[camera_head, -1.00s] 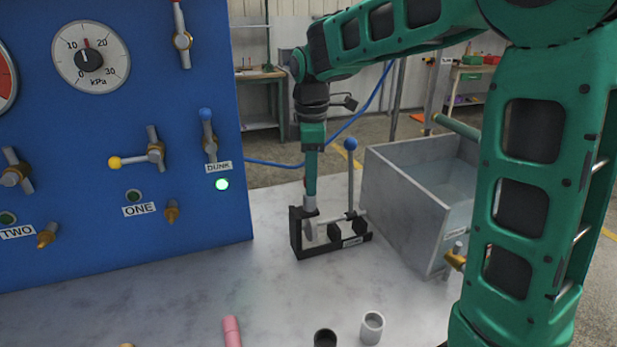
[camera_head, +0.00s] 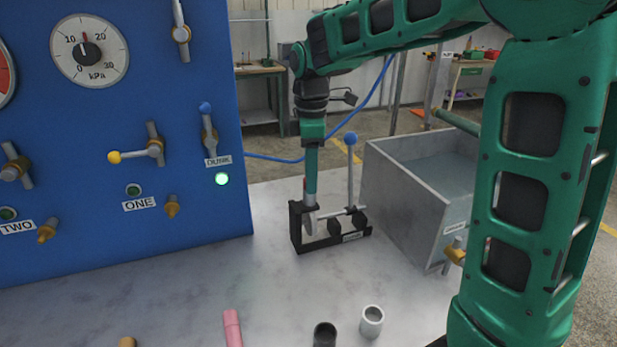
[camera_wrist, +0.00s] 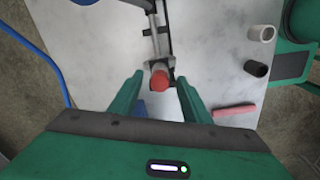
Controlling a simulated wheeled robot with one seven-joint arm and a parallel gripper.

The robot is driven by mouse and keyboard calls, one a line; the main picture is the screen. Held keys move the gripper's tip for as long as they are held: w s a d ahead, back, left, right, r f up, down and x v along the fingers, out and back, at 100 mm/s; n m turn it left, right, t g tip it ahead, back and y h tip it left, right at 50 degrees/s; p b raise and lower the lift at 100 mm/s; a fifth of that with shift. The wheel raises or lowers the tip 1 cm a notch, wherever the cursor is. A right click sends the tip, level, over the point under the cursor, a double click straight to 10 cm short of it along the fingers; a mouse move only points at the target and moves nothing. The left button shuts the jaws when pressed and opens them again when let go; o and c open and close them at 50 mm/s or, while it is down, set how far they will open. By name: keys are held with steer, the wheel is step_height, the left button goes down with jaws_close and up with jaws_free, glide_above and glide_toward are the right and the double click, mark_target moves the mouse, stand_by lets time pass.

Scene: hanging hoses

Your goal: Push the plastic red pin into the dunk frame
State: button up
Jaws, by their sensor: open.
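The dunk frame (camera_head: 352,237) is a small black frame with a metal rod and a blue-knobbed lever, standing on the table right of the blue panel. The red pin (camera_wrist: 160,81) shows as a rounded red end at the near end of the frame's metal part in the wrist view. In the head view only a thin red sliver shows beside the fingers. My gripper (camera_head: 311,207) points down at the frame's left end. In the wrist view my gripper (camera_wrist: 161,79) is open, with one finger on each side of the red end. I cannot tell whether they touch it.
A grey water tank (camera_head: 410,205) stands close on the right. The blue panel (camera_head: 120,225) with valves and a gauge rises on the left; its DUNK light is green. A pink rod (camera_head: 233,328), a black cup (camera_head: 325,335) and a grey cup (camera_head: 372,321) are in front.

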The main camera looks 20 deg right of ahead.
step_height(320, 180, up, 10)
stand_by(0.4)
stand_by(0.3)
steer(key=s+d+f+m+t, duration=0.2)
steer(key=s+d+f+m, duration=0.1)
steer(key=s+f+m, duration=0.4)
steer(key=s+d+f+m+t, duration=0.2)
steer(key=s+d+f+m, duration=0.1)
steer(key=s+f+m, duration=0.45)
steer(key=s+d+f+m+g, duration=0.1)
steer(key=s+d+m+g, duration=0.1)
steer(key=s+d, duration=0.3)
steer(key=s+d+m+g, duration=0.2)
steer(key=s+d+m, duration=0.2)
steer(key=s, duration=0.6)
steer(key=shift+s+d+f, duration=0.4)
steer(key=shift+d, duration=0.65)
